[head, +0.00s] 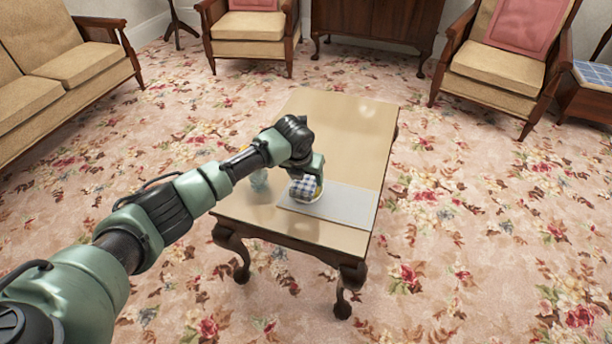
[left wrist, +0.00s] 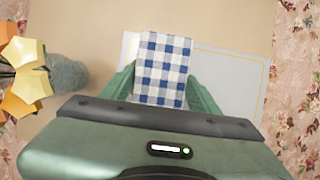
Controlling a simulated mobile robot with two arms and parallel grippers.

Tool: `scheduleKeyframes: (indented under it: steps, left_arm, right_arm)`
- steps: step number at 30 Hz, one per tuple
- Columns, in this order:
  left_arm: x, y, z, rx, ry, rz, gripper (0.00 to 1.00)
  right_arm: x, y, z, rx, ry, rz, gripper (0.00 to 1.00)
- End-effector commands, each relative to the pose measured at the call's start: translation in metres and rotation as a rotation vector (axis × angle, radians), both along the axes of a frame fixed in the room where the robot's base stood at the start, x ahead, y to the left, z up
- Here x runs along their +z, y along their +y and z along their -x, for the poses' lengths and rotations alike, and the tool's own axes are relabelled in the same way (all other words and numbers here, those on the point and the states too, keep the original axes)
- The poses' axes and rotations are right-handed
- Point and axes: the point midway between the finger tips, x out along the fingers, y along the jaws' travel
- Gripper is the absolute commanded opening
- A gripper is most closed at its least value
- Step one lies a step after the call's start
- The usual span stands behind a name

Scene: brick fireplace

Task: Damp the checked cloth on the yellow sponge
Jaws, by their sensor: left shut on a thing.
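The blue-and-white checked cloth (head: 303,189) is over the table, at the end of my left arm in the head view. In the left wrist view the cloth (left wrist: 162,68) hangs between the two green fingers of my left gripper (left wrist: 161,88), which is shut on it. No sponge shows clearly in the left wrist view. Whether the cloth touches anything below is hidden. My right gripper is not in view.
A pale grey mat (head: 347,206) lies on the wooden table (head: 338,120) under the gripper. A grey-blue vase (left wrist: 66,74) with yellow and orange flowers (left wrist: 25,54) stands left of the gripper. The table's far half is clear. Chairs and a sofa stand farther back.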

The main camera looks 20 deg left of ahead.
Motion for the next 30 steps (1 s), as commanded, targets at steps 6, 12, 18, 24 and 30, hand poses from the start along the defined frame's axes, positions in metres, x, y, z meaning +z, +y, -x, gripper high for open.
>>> scheduleKeyframes:
  steps: [6,12,18,24,30]
  left_arm:
    - [-0.0021,-0.0001,0.0013,0.000,0.004,-0.001,0.29]
    - [-0.0023,-0.0001,0.0014,0.000,0.005,-0.001,0.29]
    - [-0.0025,0.0000,0.0015,0.000,0.005,-0.001,0.29]
    - [-0.0027,0.0000,0.0016,0.000,0.005,-0.001,0.29]
    - [-0.0028,0.0000,0.0017,0.000,0.005,-0.001,0.29]
  right_arm:
    - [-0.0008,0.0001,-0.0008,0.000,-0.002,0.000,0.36]
    - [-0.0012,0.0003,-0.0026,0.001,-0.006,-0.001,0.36]
    - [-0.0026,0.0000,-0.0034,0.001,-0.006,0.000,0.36]
    - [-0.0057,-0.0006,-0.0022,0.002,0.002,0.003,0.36]
    - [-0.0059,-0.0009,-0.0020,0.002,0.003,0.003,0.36]
